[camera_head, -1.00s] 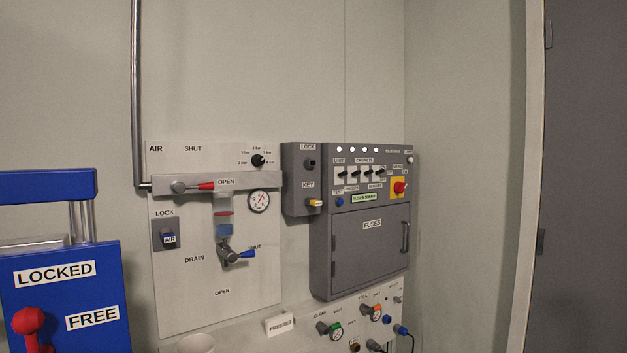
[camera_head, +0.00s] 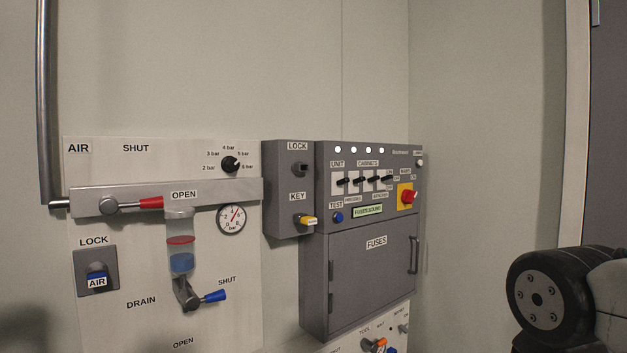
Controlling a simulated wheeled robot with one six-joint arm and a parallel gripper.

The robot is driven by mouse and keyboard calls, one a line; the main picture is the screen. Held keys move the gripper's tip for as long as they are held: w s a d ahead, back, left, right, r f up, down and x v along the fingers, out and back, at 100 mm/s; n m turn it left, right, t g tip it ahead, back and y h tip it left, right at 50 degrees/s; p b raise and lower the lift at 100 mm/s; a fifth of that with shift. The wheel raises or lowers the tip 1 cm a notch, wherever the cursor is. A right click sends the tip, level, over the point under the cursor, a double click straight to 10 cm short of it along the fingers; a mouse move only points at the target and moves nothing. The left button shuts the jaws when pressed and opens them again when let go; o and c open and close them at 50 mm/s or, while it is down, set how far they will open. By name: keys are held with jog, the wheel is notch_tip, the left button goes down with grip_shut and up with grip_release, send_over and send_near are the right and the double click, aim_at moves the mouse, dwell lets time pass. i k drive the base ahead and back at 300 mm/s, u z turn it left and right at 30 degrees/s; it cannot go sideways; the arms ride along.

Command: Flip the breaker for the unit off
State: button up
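The grey electrical box (camera_head: 320,262) is on the wall in the middle of the view. The breaker labelled UNIT (camera_head: 341,181) is the leftmost in a row of black-levered breakers near its top; its lever looks roughly level, and I cannot tell on from off. The CABINETS breakers (camera_head: 373,180) sit to its right. Several white lamps (camera_head: 354,150) are lit above the row. My gripper is out of view; only a dark round joint of my arm shows at the lower right.
A red knob on a yellow plate (camera_head: 408,196) is right of the breakers. A blue TEST button (camera_head: 337,217) and small display (camera_head: 367,211) are below them. The LOCK and KEY box (camera_head: 288,215) adjoins on the left, then the AIR panel (camera_head: 130,160). A dark door (camera_head: 610,150) is far right.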

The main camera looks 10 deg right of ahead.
aim_at(345, 179)
jog(key=k, duration=0.65)
jog(key=z, duration=0.55)
jog(key=i, duration=1.7)
jog(key=u, duration=0.4)
